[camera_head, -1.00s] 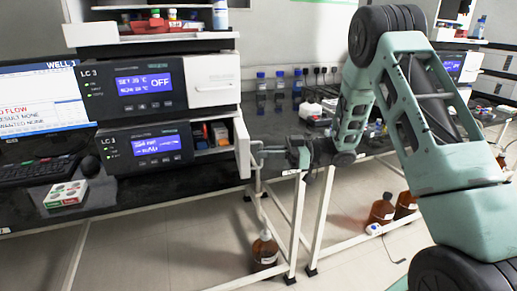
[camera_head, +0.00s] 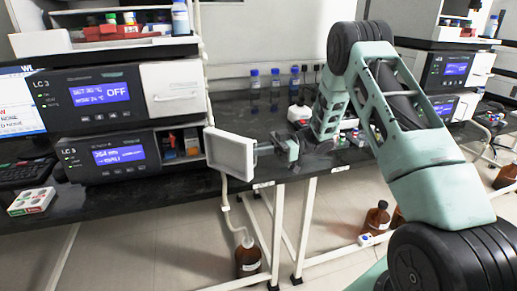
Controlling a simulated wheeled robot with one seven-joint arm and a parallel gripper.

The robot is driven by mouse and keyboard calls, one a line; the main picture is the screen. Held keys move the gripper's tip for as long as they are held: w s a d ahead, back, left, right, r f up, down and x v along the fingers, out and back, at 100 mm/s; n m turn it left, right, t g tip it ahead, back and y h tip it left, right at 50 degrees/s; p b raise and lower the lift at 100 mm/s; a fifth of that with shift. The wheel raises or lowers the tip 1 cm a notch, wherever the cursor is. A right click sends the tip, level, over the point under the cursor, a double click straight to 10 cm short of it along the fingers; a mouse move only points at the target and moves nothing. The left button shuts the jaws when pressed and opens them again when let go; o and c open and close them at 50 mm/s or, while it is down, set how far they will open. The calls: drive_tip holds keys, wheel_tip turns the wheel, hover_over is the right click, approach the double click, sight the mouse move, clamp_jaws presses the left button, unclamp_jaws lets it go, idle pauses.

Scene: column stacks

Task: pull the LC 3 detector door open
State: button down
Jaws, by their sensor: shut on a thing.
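The lower LC 3 unit (camera_head: 108,157) has a lit blue display and stands under a second LC 3 unit. Its white detector door (camera_head: 229,154) stands swung out to the right, with its rimmed inner face toward me. The compartment (camera_head: 180,146) behind it is uncovered and shows small coloured items. My gripper (camera_head: 264,149) is on the far, outer side of the door, shut on its handle. The door partly hides the handle and fingertips.
The upper LC 3 unit (camera_head: 92,94) has a closed white door (camera_head: 172,87). Blue-capped bottles (camera_head: 274,78) stand at the back of the black bench. Brown bottles (camera_head: 248,256) stand on the floor.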

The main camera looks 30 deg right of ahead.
drive_tip(key=shift+w+r+n+g, duration=0.2)
drive_tip(key=shift+w+n+g, duration=0.1)
drive_tip(key=shift+w+n, duration=0.15)
drive_tip(key=shift+d, duration=0.1)
drive_tip(key=c, duration=1.5)
unclamp_jaws()
drive_tip(key=shift+w+f, duration=0.15)
drive_tip(key=shift+w, duration=0.05)
drive_tip(key=shift+c, duration=0.2)
drive_tip(key=shift+d, duration=0.1)
drive_tip(key=shift+s+d, duration=0.1)
drive_tip(key=shift+s, duration=0.05)
drive_tip(key=s+d, duration=0.3)
drive_tip(key=d, duration=1.4)
drive_tip(key=shift+b, duration=0.4)
